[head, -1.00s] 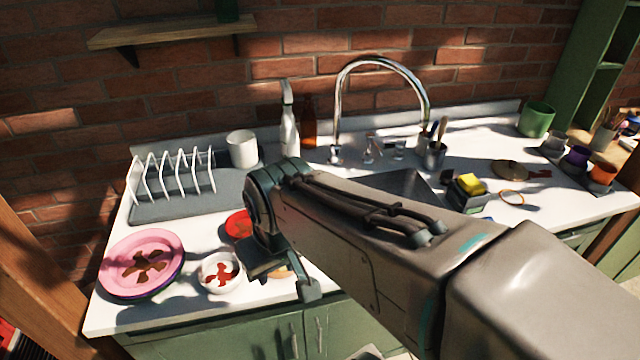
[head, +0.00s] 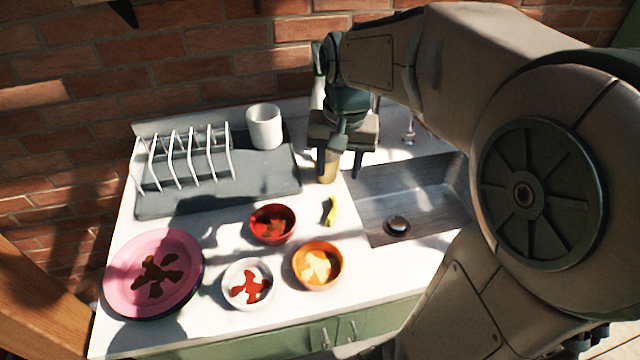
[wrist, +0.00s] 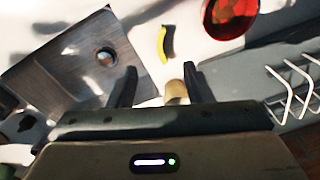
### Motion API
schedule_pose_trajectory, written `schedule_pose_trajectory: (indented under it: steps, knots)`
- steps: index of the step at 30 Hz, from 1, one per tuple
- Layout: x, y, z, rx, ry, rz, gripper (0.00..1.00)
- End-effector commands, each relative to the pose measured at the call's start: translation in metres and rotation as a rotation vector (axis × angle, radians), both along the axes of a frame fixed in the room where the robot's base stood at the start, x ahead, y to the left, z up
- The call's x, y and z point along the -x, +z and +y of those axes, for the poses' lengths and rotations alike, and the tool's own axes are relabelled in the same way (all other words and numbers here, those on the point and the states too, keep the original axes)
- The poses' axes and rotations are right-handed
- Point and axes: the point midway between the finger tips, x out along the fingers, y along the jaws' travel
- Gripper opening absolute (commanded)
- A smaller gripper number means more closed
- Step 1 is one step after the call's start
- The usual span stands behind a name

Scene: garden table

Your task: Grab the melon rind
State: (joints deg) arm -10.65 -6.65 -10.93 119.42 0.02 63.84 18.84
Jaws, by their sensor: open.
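The melon rind (head: 331,211) is a small curved yellow-green strip lying on the white counter between the red bowl and the sink. It also shows in the wrist view (wrist: 165,44), beyond the fingertips. My gripper (head: 340,174) points down at the back of the counter, behind the rind and apart from it. Its two fingers are spread in the wrist view (wrist: 160,70), with nothing held. A tan cylindrical thing (wrist: 176,90) stands near the fingers, partly hidden by my gripper.
A red bowl (head: 273,238), an orange bowl (head: 340,276) and a white bowl (head: 232,298) stand in front and left. A sink basin (head: 385,215) lies right of the rind. A dish rack (head: 190,150), white mug (head: 264,127) and pink plate (head: 125,283) are left.

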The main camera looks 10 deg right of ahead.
Motion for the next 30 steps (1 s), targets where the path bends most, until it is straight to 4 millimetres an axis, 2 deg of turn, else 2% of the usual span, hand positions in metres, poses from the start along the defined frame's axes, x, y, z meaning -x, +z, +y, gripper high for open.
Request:
schedule_pose_trajectory:
  steps: [1, 3, 7, 11, 18, 21, 30]
  knots:
    - [-0.011, -0.007, 0.001, 0.005, -0.023, 0.019, 0.46]
    - [-0.021, -0.01, 0.002, 0.01, -0.053, 0.036, 0.46]
    - [-0.031, -0.013, 0.003, 0.018, -0.085, 0.055, 0.46]
    - [-0.034, -0.026, 0.004, 0.02, -0.093, 0.063, 0.46]
    - [-0.032, -0.073, 0.004, 0.02, -0.091, 0.065, 0.46]
    - [-0.033, -0.088, 0.004, 0.02, -0.09, 0.061, 0.46]
    - [-0.031, -0.113, 0.003, 0.019, -0.091, 0.062, 0.46]
